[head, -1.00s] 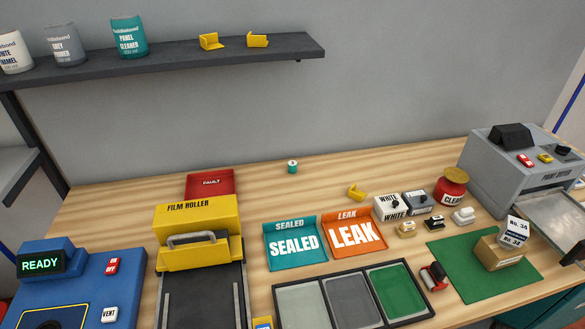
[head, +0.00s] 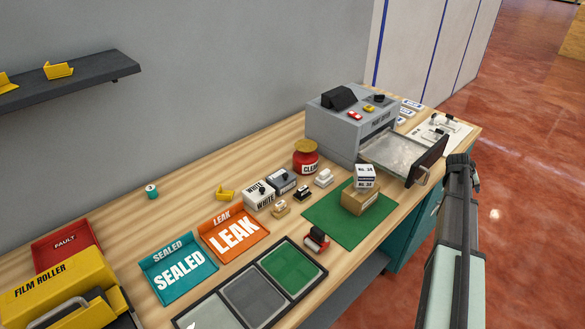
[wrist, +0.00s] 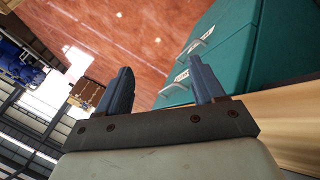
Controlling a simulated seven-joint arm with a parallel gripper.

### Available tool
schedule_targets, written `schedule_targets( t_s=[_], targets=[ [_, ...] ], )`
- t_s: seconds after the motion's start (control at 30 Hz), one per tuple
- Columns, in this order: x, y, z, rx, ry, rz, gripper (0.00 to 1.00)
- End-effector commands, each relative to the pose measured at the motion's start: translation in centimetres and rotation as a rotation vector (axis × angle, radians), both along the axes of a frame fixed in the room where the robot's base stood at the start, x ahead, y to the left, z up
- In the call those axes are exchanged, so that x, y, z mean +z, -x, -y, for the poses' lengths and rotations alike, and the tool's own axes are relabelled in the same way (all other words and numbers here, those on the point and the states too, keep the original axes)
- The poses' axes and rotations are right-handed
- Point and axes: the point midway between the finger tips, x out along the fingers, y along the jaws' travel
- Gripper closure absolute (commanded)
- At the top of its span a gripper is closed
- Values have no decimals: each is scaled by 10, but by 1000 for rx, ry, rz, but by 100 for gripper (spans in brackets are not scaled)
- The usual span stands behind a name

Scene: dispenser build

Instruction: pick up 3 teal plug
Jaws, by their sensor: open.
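A small teal cylinder with a pale top (head: 152,191) stands upright on the back left of the wooden bench in the head view. I cannot tell whether it is a teal plug; nothing else shows clearly as one. In the wrist view my gripper (wrist: 160,70) is open, its two blue-grey fingers apart with nothing between them. My arm rises at the right of the head view, in front of the bench, and its end (head: 461,160) is beside the printer tray, far from the teal cylinder.
The grey printer (head: 350,120) has its tray (head: 400,155) out. A box (head: 361,201) sits on the green mat (head: 325,225). SEALED (head: 178,270) and LEAK (head: 233,236) trays lie left. Teal drawers (wrist: 215,50) stand beside my gripper in the wrist view. The red floor (head: 520,180) is open.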

Motion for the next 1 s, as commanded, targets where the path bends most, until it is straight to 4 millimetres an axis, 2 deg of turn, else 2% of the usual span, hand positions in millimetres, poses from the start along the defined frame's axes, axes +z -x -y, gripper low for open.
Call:
schedule_targets(
  t_s=[0.03, 0.27, 0.43, 0.57, 0.67, 0.77, 0.8, 0.87, 1.0],
  targets=[
    [22, -12, 8, 0, 9, 1, 32],
    [113, -44, 22, 16, 27, -23, 32],
    [183, -66, 17, 45, 28, -49, 32],
    [237, -82, 5, 79, 24, -69, 32],
    [278, -98, -16, 119, 16, -89, 32],
    [316, -121, -56, 187, -2, -114, 32],
    [325, -130, -77, 218, -10, -126, 32],
    [332, -142, -106, 260, -22, -140, 32],
    [335, -167, -179, 361, -49, -174, 32]
  ],
)
